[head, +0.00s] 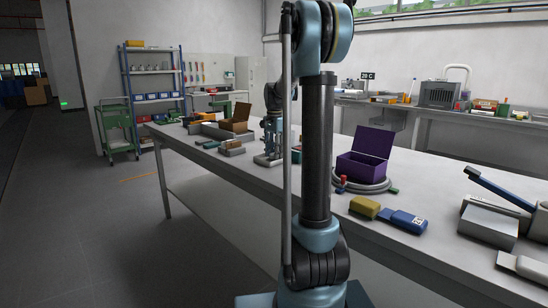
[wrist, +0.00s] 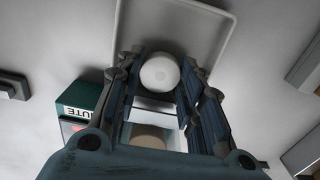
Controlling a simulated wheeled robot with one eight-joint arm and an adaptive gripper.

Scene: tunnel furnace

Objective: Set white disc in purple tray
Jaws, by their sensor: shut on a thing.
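The white disc (wrist: 160,72) sits between the fingertips of my gripper (wrist: 158,68) in the wrist view. The jaws are closed on it, above or at a pale shallow tray (wrist: 222,25); I cannot tell whether it touches that tray. In the head view my gripper (head: 272,141) points down over the table's far left part, partly hidden by my arm, and the disc cannot be made out. The purple tray (head: 360,168) is an open box with a raised lid, to the right of my arm and apart from my gripper.
The purple tray stands on a round grey base (head: 365,187). A yellow block (head: 364,207) and a blue block (head: 403,220) lie in front of it. A brown open box (head: 237,123) stands left of my gripper. A green labelled box (wrist: 80,105) is beside the jaws.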

